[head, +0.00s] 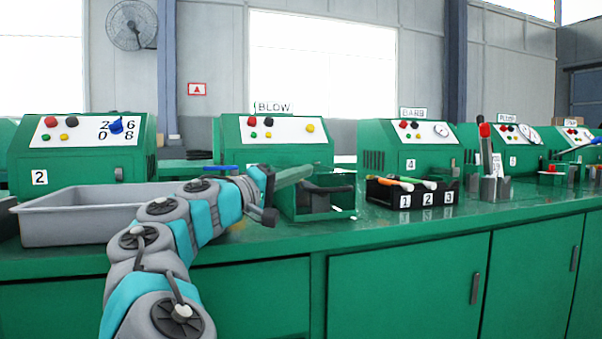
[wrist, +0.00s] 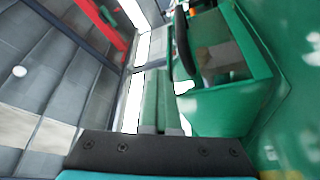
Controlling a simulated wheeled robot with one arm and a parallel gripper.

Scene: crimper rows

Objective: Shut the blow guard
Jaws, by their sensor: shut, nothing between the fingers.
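The blow guard (head: 335,180) looks like a green panel with a dark bar handle, on a small green box (head: 305,205) in front of the machine (head: 275,150) labelled BLOW. In the wrist view the box (wrist: 220,110) is open on the visible side, with a grey-brown block inside and a dark curved handle (wrist: 183,48) along its edge. The guard's exact angle is hard to tell. My gripper (head: 308,171) is shut and empty, its fingers pointing right at the box's upper left. In the wrist view the fingertips (wrist: 158,72) are beside the box; contact is unclear.
A grey tray (head: 90,220) lies on the counter at left, behind my arm. A black numbered bin (head: 410,194) with several tools stands right of the box. The counter front (head: 330,240) is clear between them.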

